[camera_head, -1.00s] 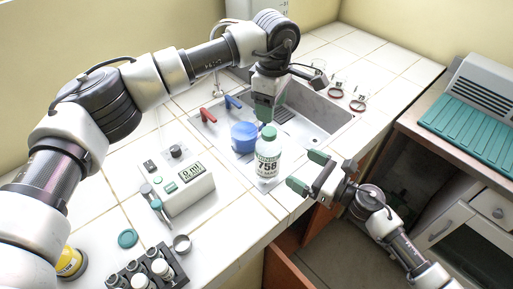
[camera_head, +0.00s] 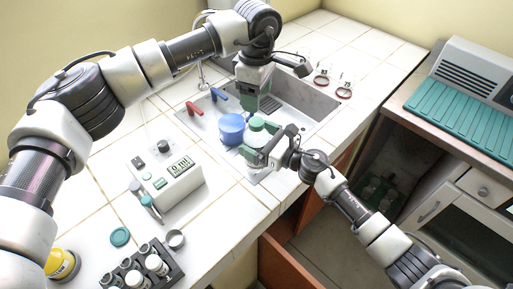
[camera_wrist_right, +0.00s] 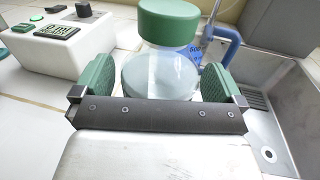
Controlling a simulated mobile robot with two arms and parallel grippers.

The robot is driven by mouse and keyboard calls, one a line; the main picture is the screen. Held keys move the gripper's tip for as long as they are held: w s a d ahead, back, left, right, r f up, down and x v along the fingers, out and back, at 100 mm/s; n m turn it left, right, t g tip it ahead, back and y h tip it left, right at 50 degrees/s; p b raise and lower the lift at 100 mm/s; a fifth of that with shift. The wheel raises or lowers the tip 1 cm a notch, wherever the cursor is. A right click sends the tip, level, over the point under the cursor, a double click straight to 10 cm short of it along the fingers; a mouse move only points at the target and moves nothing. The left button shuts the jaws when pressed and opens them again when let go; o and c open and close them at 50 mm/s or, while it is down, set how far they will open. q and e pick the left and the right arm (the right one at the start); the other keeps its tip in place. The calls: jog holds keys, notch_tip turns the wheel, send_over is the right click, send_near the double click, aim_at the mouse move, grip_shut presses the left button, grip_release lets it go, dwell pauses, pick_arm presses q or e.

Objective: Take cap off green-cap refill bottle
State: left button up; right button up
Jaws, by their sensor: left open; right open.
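The refill bottle (camera_wrist_right: 160,78) has a green cap (camera_head: 257,124) on it and stands upright on the counter in front of the sink. In the right wrist view the cap (camera_wrist_right: 168,20) rises above the pale bottle body. My right gripper (camera_head: 262,147) is open, with its green fingers on either side of the bottle body; a gap to each finger seems to show. The gripper hides most of the bottle in the head view. My left gripper (camera_head: 250,108) is open, pointing down just above and behind the cap. Its fingertips are partly hidden.
A blue-lidded container (camera_head: 231,128) stands left of the bottle. The sink (camera_head: 300,105) lies behind, with red and blue tap handles. A white meter box (camera_head: 168,177), a teal disc (camera_head: 120,237) and a vial rack (camera_head: 170,262) are on the left counter.

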aim_at(256, 121)
jog(key=c, duration=1.4)
jog(key=shift+c, duration=1.2)
pick_arm(q)
jog(key=shift+m, duration=0.4)
pick_arm(e)
jog(key=shift+c, duration=0.4)
pick_arm(q)
jog(key=m, duration=1.3)
jog(key=shift+m, duration=0.3)
jog(key=m, duration=0.3)
jog(key=shift+m, duration=0.3)
jog(key=shift+f, duration=4)
